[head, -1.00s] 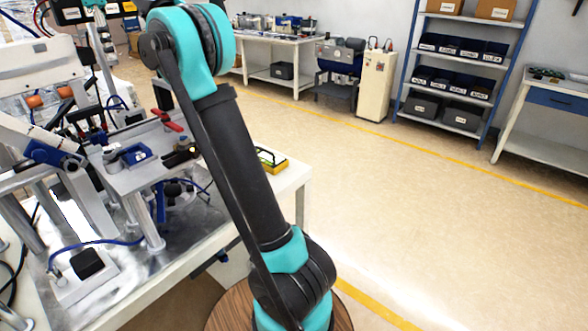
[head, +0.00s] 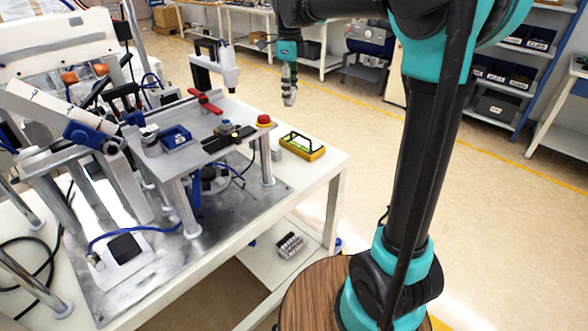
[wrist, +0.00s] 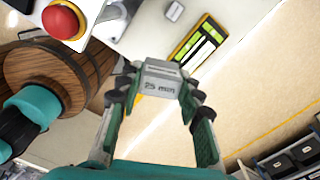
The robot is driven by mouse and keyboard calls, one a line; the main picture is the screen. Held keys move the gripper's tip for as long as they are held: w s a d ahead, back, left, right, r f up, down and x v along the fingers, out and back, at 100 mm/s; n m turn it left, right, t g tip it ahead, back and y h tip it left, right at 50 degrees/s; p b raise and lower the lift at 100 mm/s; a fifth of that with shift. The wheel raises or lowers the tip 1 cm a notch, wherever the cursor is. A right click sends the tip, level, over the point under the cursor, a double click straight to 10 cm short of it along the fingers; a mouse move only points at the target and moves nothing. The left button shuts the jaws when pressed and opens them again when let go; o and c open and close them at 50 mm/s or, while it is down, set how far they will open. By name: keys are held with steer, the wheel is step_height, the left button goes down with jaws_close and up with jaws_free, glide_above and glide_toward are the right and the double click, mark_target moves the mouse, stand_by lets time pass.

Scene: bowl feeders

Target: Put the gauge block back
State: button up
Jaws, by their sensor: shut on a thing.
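The gauge block (wrist: 158,82) is a pale grey block marked 25 mm, seen in the wrist view between my fingertips. My gripper (wrist: 158,90) is shut on it, one finger on each side. In the head view my gripper (head: 289,92) hangs fingers down, seen beyond the yellow-edged case; the block is too small to make out clearly there. The yellow-edged case (head: 316,154) lies at the table's right corner, with a black frame and green inside. It also shows in the wrist view (wrist: 179,55), apart from the block.
A red button (head: 264,119) sits on the raised metal fixture (head: 215,104), with red clamps and a blue part (head: 176,137). A small grey block (head: 278,153) stands beside the case. The floor to the right is open.

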steer(key=shift+m, duration=0.3)
steer(key=s+f, duration=0.1)
steer(key=f, duration=0.5)
steer(key=s+f, duration=0.1)
steer(key=f, duration=0.6)
steer(key=s+f, duration=0.1)
steer(key=f, duration=0.5)
steer(key=shift+d+f, duration=0.25)
steer(key=shift+d, duration=0.1)
steer(key=shift+s+f, duration=0.1)
steer(key=shift+f, duration=2.1)
steer(key=shift+f, duration=0.15)
steer(key=o, duration=1.2)
steer(key=shift+o, duration=0.2)
